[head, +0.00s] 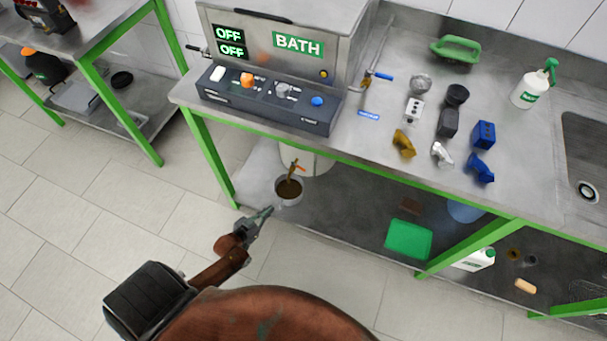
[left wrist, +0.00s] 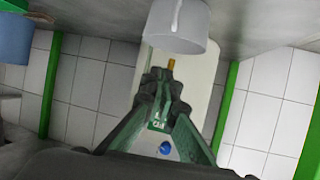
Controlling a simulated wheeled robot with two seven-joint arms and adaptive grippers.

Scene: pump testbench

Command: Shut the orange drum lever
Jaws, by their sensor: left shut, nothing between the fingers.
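The white drum (head: 318,162) stands on the lower shelf under the bench, partly hidden by the bench edge. Its orange lever (head: 296,166) sticks up at the drum's front, above a small pail (head: 288,191) of brown liquid. My left gripper (head: 268,211) is shut and empty, just left of and below the pail in the head view. In the left wrist view, the closed fingertips (left wrist: 164,75) are close to a small orange piece (left wrist: 171,62), with the white pail (left wrist: 180,28) beyond. I cannot tell whether they touch. My right gripper is out of view.
The bench's green leg (head: 210,155) is left of the drum. The bath unit (head: 270,98) sits above on the benchtop. A green tray (head: 408,239) lies on the lower shelf at right. Open tiled floor (head: 60,200) lies at left.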

